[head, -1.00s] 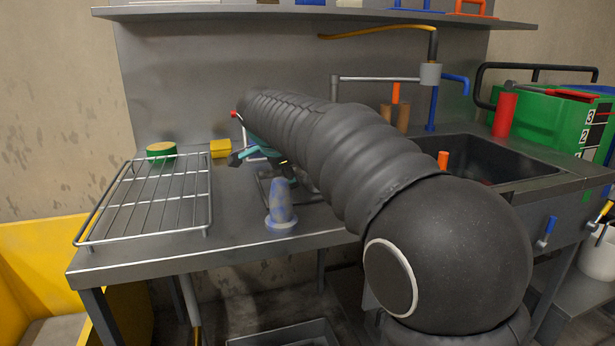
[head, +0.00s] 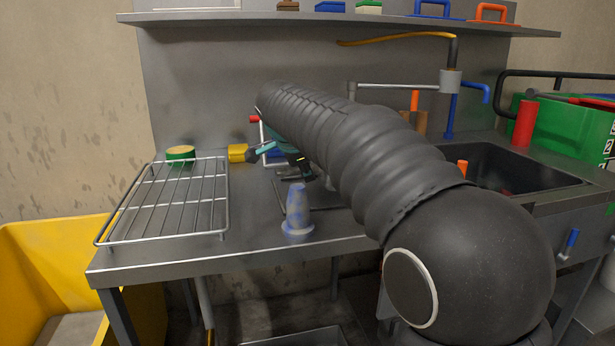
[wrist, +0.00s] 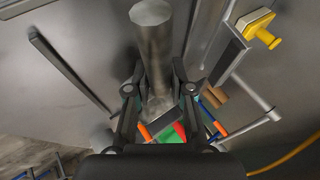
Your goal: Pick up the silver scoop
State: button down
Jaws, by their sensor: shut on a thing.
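In the wrist view, the silver scoop shows as a grey metal cylinder (wrist: 153,35) running up from between the fingers. My gripper (wrist: 158,72) is shut on it, with one dark finger on each side. The scoop's other end is partly hidden low between the fingers. In the head view, my gripper (head: 285,158) is over the back middle of the steel worktop (head: 250,236), mostly hidden behind my arm. I cannot make out the scoop there.
A wire rack (head: 226,200) lies at the left of the worktop. A blue-grey cone-shaped piece (head: 298,211) stands near the front edge. A sink (head: 505,175) is at the right.

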notch_tip(320, 180, up, 2)
jog(key=shift+r, duration=0.1)
jog(key=s+d+r, duration=0.2)
jog(key=d+r, duration=0.5)
jog(key=d, duration=0.4)
jog(key=shift+d, duration=0.25)
dwell(0.6)
